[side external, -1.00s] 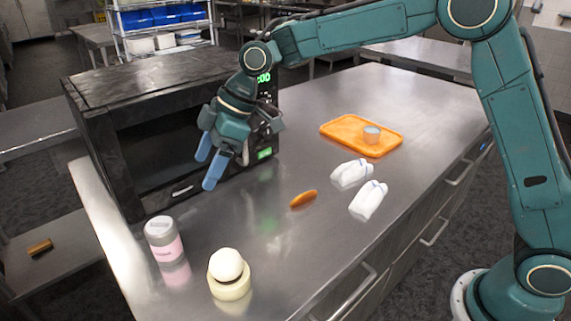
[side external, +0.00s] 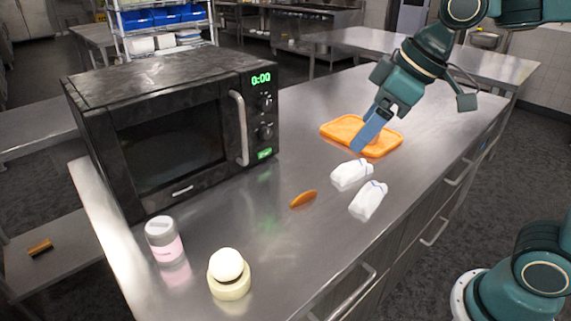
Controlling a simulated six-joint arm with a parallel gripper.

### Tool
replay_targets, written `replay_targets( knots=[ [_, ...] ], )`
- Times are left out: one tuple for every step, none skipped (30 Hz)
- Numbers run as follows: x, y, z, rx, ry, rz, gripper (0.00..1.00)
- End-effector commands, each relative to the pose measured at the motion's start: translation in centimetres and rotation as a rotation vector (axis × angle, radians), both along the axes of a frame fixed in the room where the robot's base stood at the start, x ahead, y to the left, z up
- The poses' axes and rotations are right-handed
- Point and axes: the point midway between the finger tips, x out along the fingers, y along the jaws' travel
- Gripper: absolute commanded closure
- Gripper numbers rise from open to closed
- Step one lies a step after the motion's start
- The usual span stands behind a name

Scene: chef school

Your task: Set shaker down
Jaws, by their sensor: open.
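A container with a grey lid and pink lower part (side external: 163,239), likely the shaker, stands upright on the steel counter (side external: 255,245) at the front left. My gripper (side external: 369,137) is open, with its blue fingers pointing down over the orange tray (side external: 337,132). The fingers overlap in this view, so the gap between them is hard to see. The gripper is well away from the pink and grey container. The small grey cup on the tray is hidden behind my gripper.
A black microwave (side external: 170,140) stands at the back left. Two white crumpled-looking items (side external: 350,174) (side external: 368,200) lie in front of the tray. An orange-brown oval piece (side external: 303,198) and a cream round object with a white ball top (side external: 229,274) are nearer the front.

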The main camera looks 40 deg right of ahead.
Motion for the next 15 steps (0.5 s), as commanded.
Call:
replay_targets(
  knots=[
    [-1.4,-0.7,-0.1,0.001,-0.005,-0.041,0.23],
    [-2.1,-1.2,-0.2,0.002,-0.005,-0.065,0.23],
    [-3.1,-1.7,-0.4,0.004,-0.006,-0.098,0.23],
    [-3.9,-2.1,-0.6,0.005,-0.005,-0.125,0.23],
    [-4.6,-2.5,-0.8,0.006,-0.006,-0.148,0.23],
    [-5.6,-3.0,-1.1,0.008,-0.008,-0.181,0.23],
    [-6.3,-3.4,-1.3,0.009,-0.009,-0.205,0.23],
    [-7.0,-3.7,-1.6,0.011,-0.01,-0.228,0.23],
    [-7.9,-4.2,-1.9,0.014,-0.01,-0.259,0.23],
    [-8.5,-4.5,-2.2,0.016,-0.011,-0.28,0.23],
    [-9.1,-4.7,-2.5,0.016,-0.01,-0.299,0.23],
    [-9.7,-5.0,-2.8,0.018,-0.012,-0.324,0.23],
    [-10.2,-5.2,-3.0,0.02,-0.012,-0.339,0.23],
    [-10.6,-5.4,-3.2,0.021,-0.013,-0.353,0.23],
    [-11.0,-5.6,-3.4,0.023,-0.012,-0.369,0.23]
  ],
)
